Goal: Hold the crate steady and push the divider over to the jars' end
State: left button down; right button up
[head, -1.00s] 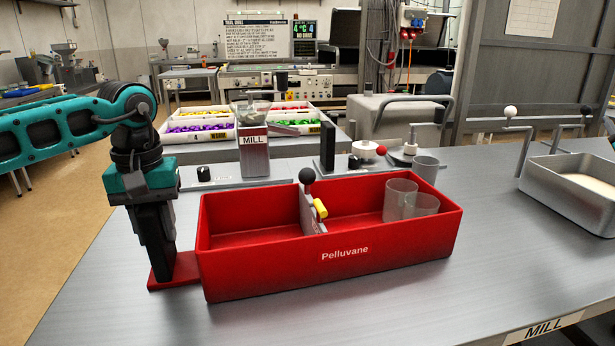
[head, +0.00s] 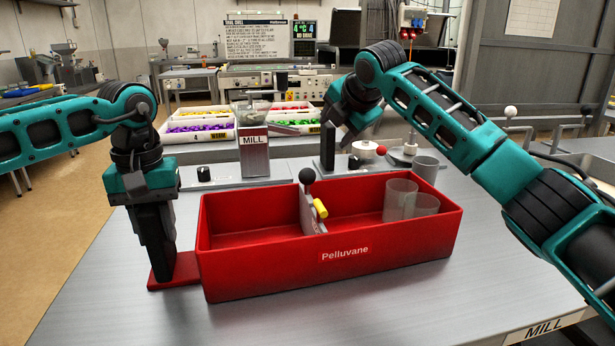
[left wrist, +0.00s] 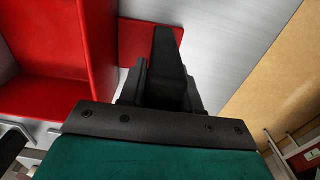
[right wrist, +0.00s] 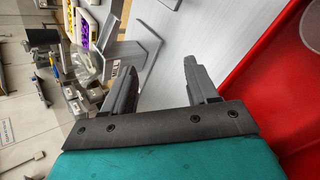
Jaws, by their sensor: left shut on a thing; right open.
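The red crate (head: 330,270) stands on the steel table. Two clear jars (head: 399,196) stand at the crate's right end. My left gripper (head: 162,272) is shut on the red tab (head: 183,268) at the crate's left end; the tab also shows in the left wrist view (left wrist: 133,35). My right gripper (right wrist: 160,70) is open and empty, behind the crate in the head view; the crate wall (right wrist: 270,75) is beside it.
A metal tray (head: 597,160) at the right is mostly hidden by my arm. The table in front is clear.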

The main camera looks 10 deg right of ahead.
aim_at(306, 171)
jog(key=s+a+r+n+g+h, duration=0.2)
jog(key=s+a+n+g, duration=0.1)
jog(key=s+a+n, duration=0.3)
jog(key=s+a+r+n+g+h, duration=0.2)
jog(key=s+a+n, duration=0.25)
jog(key=s, duration=0.35)
jog(key=shift+m, duration=0.35)
jog(key=x, duration=1.1)
jog(key=shift+w+a+f, duration=0.1)
jog(key=shift+a, duration=0.05)
jog(key=shift+c, duration=0.2)
grip_shut()
